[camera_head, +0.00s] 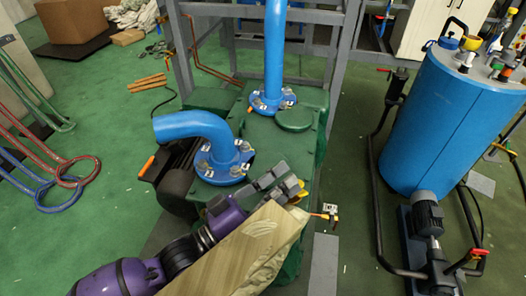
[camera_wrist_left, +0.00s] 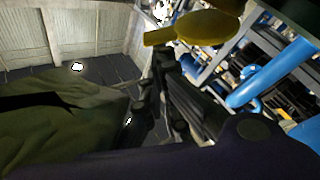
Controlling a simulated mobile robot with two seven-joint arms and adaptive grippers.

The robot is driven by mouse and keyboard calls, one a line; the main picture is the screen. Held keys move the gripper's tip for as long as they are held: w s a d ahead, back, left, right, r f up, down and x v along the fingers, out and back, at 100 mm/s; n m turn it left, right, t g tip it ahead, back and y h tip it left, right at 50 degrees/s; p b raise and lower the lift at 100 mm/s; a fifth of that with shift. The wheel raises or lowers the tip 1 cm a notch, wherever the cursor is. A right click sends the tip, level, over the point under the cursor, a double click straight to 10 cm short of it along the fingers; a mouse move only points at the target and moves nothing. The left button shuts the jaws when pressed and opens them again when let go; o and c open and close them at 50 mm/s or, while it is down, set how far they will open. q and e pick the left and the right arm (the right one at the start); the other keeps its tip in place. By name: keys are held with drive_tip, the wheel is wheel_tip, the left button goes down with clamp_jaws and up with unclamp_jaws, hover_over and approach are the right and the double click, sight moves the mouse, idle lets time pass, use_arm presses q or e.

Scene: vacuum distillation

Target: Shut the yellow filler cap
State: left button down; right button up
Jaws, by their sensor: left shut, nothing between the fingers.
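The yellow filler cap (camera_head: 294,188) shows in part in the head view, at the front of the green pump housing (camera_head: 285,150), partly hidden by my left gripper. In the left wrist view the cap (camera_wrist_left: 208,25) is a large dark-yellow disc with a tab on its left, at the top of the picture. My left gripper (camera_head: 277,180) is shut and empty, close beside the cap. In the left wrist view its dark fingers (camera_wrist_left: 170,80) lie below the disc. I cannot tell whether they touch it. My right gripper is not in view.
A pale wooden-looking block (camera_head: 235,258) fills the lower middle, beside my purple left arm, and hides part of the housing. A blue elbow pipe (camera_head: 195,127) and an upright blue pipe (camera_head: 274,50) rise from the housing. A blue tank (camera_head: 450,120) stands at right.

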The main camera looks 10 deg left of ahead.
use_arm(q)
drive_tip(key=shift+s+d+f+m+g+h+b, duration=0.35)
drive_tip(key=shift+s+f+m+g+h, duration=0.25)
drive_tip(key=shift+m, duration=0.9)
drive_tip(key=shift+s+d+f+m+g+h+b, duration=0.35)
drive_tip(key=shift+f+m, duration=0.45)
drive_tip(key=shift+m, duration=0.7)
drive_tip(key=shift+s+d+f+m+g+h+b, duration=0.2)
drive_tip(key=shift+s+d+f+m+g+h, duration=0.35)
drive_tip(key=shift+m, duration=0.95)
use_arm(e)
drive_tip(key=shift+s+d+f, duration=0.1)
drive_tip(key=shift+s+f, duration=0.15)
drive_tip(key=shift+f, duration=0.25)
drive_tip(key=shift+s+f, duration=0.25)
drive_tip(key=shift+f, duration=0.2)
use_arm(q)
drive_tip(key=shift+w+a+f, duration=0.1)
drive_tip(key=shift+a+f, duration=0.15)
wheel_tip(320, 180, up, 5)
drive_tip(key=p, duration=0.4)
drive_tip(key=f+b+v, duration=0.1)
drive_tip(key=v, duration=0.9)
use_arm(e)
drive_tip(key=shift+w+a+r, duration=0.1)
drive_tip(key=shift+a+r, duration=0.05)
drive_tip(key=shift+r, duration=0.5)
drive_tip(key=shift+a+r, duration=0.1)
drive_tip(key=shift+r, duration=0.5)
